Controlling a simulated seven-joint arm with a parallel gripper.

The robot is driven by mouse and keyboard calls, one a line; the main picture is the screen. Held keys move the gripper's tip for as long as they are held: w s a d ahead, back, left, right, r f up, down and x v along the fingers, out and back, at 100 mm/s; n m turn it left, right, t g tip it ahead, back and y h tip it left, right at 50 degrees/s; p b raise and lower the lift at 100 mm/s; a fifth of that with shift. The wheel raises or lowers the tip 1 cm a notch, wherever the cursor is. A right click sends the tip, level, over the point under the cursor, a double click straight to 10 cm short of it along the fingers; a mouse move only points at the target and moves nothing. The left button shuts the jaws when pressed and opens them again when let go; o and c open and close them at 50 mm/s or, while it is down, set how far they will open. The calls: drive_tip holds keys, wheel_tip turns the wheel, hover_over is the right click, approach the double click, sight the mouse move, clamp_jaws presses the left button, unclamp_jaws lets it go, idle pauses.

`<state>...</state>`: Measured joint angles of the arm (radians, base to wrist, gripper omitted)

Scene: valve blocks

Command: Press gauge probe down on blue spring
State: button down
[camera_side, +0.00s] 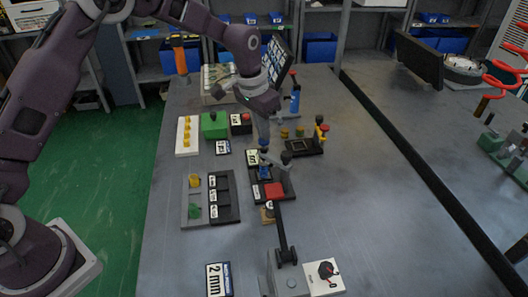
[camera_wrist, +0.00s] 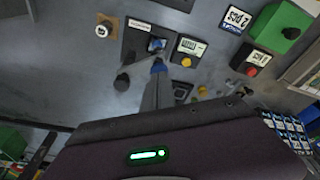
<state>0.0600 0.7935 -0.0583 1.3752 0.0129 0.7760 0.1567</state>
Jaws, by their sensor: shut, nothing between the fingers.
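My gripper (camera_side: 264,147) points down over a dark block (camera_side: 283,187) in the middle of the table. Its fingers are shut with nothing between them. A small blue part shows right at the fingertips (camera_wrist: 158,68); I cannot tell whether it touches them. The blue spring (camera_side: 265,172) sits on the dark block below the fingertips, and it shows in the wrist view (camera_wrist: 155,45) just beyond them. A black knob (camera_side: 286,157) stands beside it, also seen in the wrist view (camera_wrist: 122,81). I cannot clearly tell which part is the gauge probe.
A block with yellow parts (camera_side: 304,146) is at the right.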

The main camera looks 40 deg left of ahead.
drive_tip(key=shift+x, duration=0.8)
drive_tip(key=shift+s+r, duration=0.1)
drive_tip(key=shift+s, duration=0.1)
idle(1.3)
drive_tip(key=shift+w+v, duration=0.25)
drive_tip(key=shift+v, duration=0.9)
drive_tip(key=shift+r, duration=0.15)
drive_tip(key=s+a+r+n+t, duration=0.1)
drive_tip(key=s+a+r, duration=0.2)
drive_tip(key=s+r, duration=1.1)
drive_tip(key=s+a+n+t, duration=0.1)
drive_tip(key=s, duration=1)
drive_tip(key=s+a+r+n+t, duration=0.1)
drive_tip(key=s, duration=1)
drive_tip(key=shift+s+a+r+y, duration=0.25)
drive_tip(key=shift+s+a+y, duration=0.05)
drive_tip(key=shift+s, duration=0.1)
